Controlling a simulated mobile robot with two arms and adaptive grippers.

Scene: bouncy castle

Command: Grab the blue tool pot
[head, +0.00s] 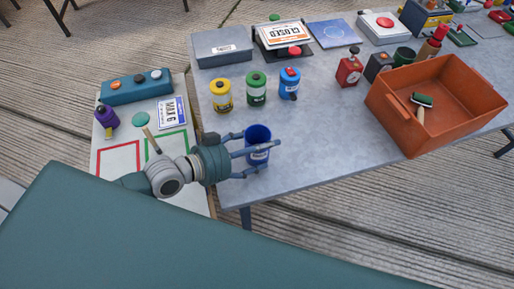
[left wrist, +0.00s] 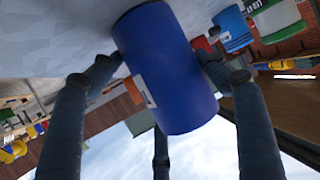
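The blue tool pot (head: 258,156), a dark blue open cup with a white label, stands upright near the left edge of the grey table. It fills the middle of the left wrist view (left wrist: 168,70), which is tilted. My left gripper (head: 258,150) is open, its fingers spread around the pot from the left. In the left wrist view a finger shows on each side of the pot and a third below it. A gap shows at the left finger; contact at the right finger is unclear. My right gripper is not in view.
Yellow (head: 221,96), green (head: 256,88) and blue (head: 289,84) containers stand behind the pot. An orange bin (head: 400,118) holding a brush stands to the right. A lower white table (head: 126,157) is at the left. The grey tabletop (head: 320,135) right of the pot is clear.

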